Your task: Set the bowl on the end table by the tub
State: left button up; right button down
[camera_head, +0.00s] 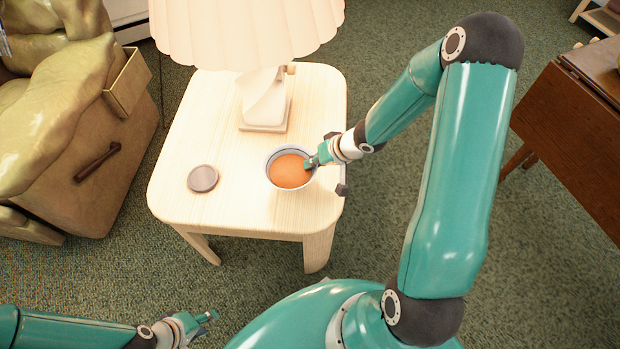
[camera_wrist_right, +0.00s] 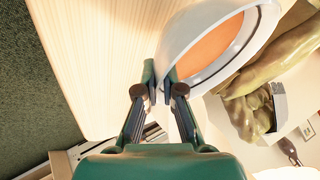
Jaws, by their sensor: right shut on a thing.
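The bowl (camera_head: 289,171) is white with an orange inside and sits over the front right part of the pale wooden end table (camera_head: 225,120). My right gripper (camera_head: 312,162) is shut on the right side of its rim. In the right wrist view the fingers (camera_wrist_right: 163,92) pinch the wall of the bowl (camera_wrist_right: 228,70). I cannot tell whether its base touches the tabletop. A small round grey-brown thing, perhaps the tub (camera_head: 202,178), stands on the table to the left of the bowl, apart from it. My left gripper (camera_head: 210,316) is empty, low at the front; its opening is unclear.
A lamp with a pleated cream shade (camera_head: 245,30) stands at the back of the table, behind the bowl. A yellow-green armchair (camera_head: 55,110) is on the left. A brown wooden table (camera_head: 580,110) is on the right. The tabletop between bowl and round thing is clear.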

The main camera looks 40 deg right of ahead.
notch_tip(320, 180, down, 4)
jog(key=b, duration=0.3)
jog(key=shift+f, duration=0.2)
jog(key=shift+r, duration=0.1)
jog(key=c, duration=1.8)
grip_release()
jog(key=o, duration=0.5)
